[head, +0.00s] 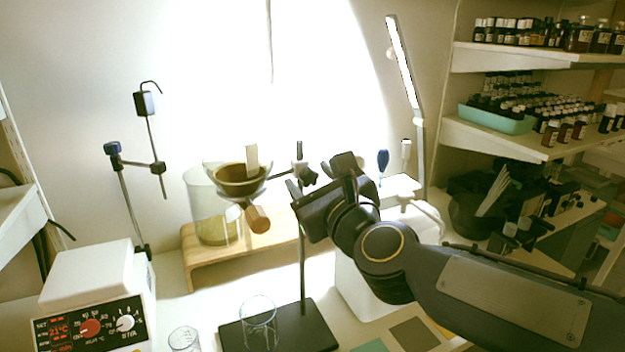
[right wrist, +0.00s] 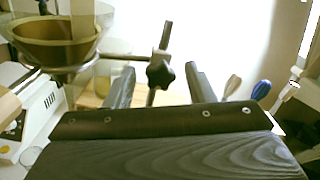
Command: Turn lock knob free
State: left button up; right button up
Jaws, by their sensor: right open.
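The lock knob (right wrist: 160,73) is a black star-shaped knob on an upright metal rod. In the right wrist view it sits between and beyond my two fingers, with a gap on both sides. In the head view, the black clamp with the knob (head: 304,172) is at the top of a stand with a dark base (head: 316,326), partly behind my gripper. My right gripper (head: 318,178) is open and empty at knob height. Its fingers also show in the right wrist view (right wrist: 157,80), apart from each other. My left gripper is not in view.
A glass beaker (head: 260,325) stands on the stand base. A hotplate (head: 92,310) is at front left. Bottle shelves (head: 500,56) are at right.

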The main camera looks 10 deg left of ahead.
jog(key=shift+w, duration=0.1)
jog(key=c, duration=1)
jog(key=shift+o, duration=0.2)
